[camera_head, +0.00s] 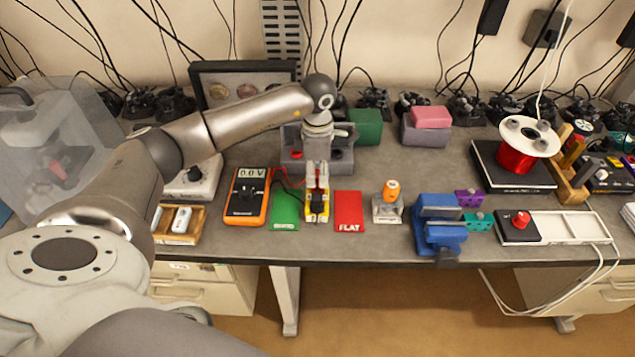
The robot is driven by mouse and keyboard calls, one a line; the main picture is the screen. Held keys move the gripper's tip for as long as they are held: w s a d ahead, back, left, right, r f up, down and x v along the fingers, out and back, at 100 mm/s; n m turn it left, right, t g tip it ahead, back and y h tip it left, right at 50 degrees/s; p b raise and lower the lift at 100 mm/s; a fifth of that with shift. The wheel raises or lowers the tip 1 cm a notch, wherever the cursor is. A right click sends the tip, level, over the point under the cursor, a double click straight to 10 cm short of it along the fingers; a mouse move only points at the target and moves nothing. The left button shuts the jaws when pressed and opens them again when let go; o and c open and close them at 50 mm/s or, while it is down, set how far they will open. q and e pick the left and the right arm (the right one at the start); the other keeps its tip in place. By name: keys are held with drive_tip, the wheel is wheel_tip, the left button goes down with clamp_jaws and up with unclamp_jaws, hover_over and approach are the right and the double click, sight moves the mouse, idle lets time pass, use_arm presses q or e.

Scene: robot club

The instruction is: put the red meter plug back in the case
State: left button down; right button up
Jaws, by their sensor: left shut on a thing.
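My left gripper (317,208) reaches down over the bench between the green and red cards. It is shut on a small red piece, which looks like the red meter plug (318,178); the fingers partly hide it. A red lead runs from there toward the orange meter (245,208), whose screen reads 0.0 V. A grey case-like block (343,163) stands just behind the gripper, with a red spot (296,154) on its left; the arm covers its middle. I cannot tell whether this block is the case. My right gripper is not in view.
A green card (286,222) and a red FLAT card (349,224) flank the gripper. An orange-topped item on a stand (390,190) and a blue vise (437,230) are to the right. A wooden tray (178,238) is left. The bench's front edge is close.

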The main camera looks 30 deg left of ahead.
sight(317, 173)
use_arm(q)
drive_tip(key=shift+r+p, duration=0.8)
drive_tip(key=shift+r, duration=0.9)
